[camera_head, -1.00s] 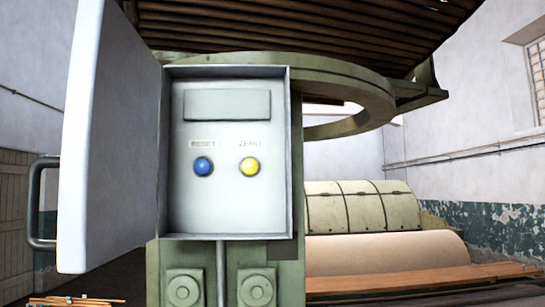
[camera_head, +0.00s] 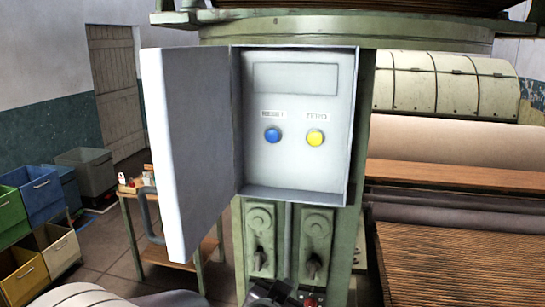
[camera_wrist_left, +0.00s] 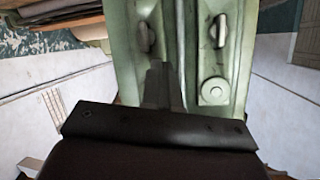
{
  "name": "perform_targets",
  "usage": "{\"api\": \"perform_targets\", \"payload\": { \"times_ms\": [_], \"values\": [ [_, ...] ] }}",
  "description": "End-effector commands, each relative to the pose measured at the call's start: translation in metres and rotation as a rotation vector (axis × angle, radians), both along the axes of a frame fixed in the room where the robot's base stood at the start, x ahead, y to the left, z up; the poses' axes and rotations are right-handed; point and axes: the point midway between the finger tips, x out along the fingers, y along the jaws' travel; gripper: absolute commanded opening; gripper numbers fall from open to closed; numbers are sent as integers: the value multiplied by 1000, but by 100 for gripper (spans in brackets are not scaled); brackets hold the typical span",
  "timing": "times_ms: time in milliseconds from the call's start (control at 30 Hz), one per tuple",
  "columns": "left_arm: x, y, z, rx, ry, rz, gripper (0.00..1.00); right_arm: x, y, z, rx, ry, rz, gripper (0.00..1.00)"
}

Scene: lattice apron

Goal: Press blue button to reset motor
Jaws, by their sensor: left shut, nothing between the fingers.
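The blue button (camera_head: 273,135) sits on the pale panel inside an open grey control box (camera_head: 298,180), under a worn label that seems to read RESET. A yellow button (camera_head: 315,138) is to its right under a second label. My left gripper (camera_head: 281,292) is at the bottom edge of the head view, well below the box and apart from the button. In the left wrist view my left gripper (camera_wrist_left: 160,80) is shut and empty, in front of the green column. The buttons are out of that view. My right gripper is not in view.
The box's door (camera_head: 185,150) stands open to the left, with a handle. Two switches (camera_head: 260,230) are on the green column below the box. A wooden table (camera_head: 165,250) and coloured bins (camera_head: 40,200) stand at left. Machine rollers (camera_head: 460,135) fill the right.

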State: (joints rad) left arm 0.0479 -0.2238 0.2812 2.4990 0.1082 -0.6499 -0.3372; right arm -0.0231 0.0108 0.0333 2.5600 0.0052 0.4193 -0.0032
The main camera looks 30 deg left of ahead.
Motion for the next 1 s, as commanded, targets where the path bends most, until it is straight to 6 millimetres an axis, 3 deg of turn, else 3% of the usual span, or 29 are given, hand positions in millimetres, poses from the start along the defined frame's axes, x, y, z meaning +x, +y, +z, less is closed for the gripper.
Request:
{"api": "perform_targets", "payload": {
  "times_ms": [33,200,367,500,700,1000],
  "values": [
    [3,3,32,30,-68,4,0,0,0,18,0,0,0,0],
    [6,14,113,163,-334,36,0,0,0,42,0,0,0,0],
    [-6,23,182,307,-575,92,0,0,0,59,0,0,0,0],
    [-26,27,233,441,-773,163,0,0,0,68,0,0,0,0],
    [-56,28,273,589,-964,256,0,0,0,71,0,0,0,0],
    [-64,28,281,627,-1010,284,0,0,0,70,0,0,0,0]
  ]
}}
